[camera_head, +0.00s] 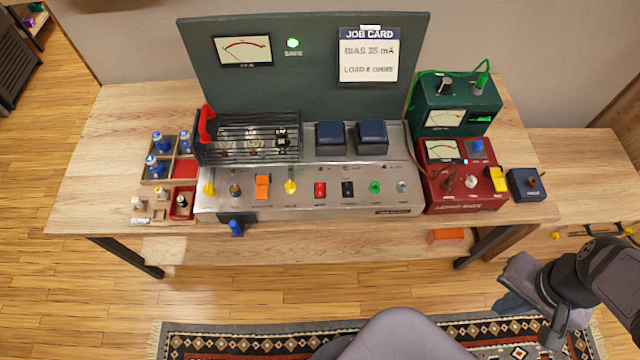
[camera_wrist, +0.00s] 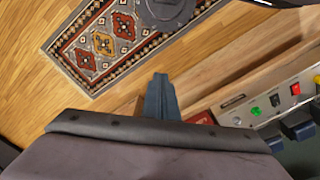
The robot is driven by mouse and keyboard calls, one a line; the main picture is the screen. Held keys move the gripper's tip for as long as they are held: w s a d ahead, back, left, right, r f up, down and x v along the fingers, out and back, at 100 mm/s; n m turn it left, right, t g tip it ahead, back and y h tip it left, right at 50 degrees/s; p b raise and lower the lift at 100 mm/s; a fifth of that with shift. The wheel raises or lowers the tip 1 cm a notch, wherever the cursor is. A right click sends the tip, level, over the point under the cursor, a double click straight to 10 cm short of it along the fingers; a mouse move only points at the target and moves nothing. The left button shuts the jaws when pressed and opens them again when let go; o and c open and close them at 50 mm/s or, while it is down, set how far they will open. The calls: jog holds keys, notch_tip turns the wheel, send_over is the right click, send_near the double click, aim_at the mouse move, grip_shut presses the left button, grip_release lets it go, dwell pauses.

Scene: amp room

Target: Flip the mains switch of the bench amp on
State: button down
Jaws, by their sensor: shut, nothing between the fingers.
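The bench amp (camera_head: 300,205) stands mid-table, its sloped silver front panel facing me. My gripper (camera_wrist: 161,80) is shut and empty, apart from the amp, off the table's front right.
A green meter box (camera_head: 455,105) and a red box (camera_head: 465,185) stand right of the amp, with a small blue box (camera_head: 526,184) beside them. A parts tray (camera_head: 170,170) is at left. A blue piece (camera_head: 236,228) is at the amp's front edge. A patterned rug (camera_head: 250,340) lies on the floor.

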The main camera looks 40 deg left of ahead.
jog(key=s+a+f+n+g+b, duration=0.1)
jog(key=s+a+f+n+b, duration=0.3)
jog(key=a+f+n+b, duration=0.45)
jog(key=a+f+n+t+b, duration=0.1)
jog(key=a+f+n+b, duration=0.15)
jog(key=a, duration=0.65)
jog(key=a+f+n+b, duration=0.1)
jog(key=a+f+b, duration=0.2)
jog(key=a, duration=0.7)
jog(key=s+a+r+n+t+y+b, duration=0.1)
jog(key=a+r+y, duration=0.1)
jog(key=a, duration=1)
jog(key=w+a+r+m+t, duration=0.1)
jog(key=w+a+r+m, duration=0.3)
jog(key=r, duration=0.6)
jog(key=shift+w+a+r+t+y, duration=0.25)
jog(key=shift+w+a+t+y, duration=0.1)
jog(key=shift+a, duration=0.75)
jog(key=shift+f, duration=0.1)
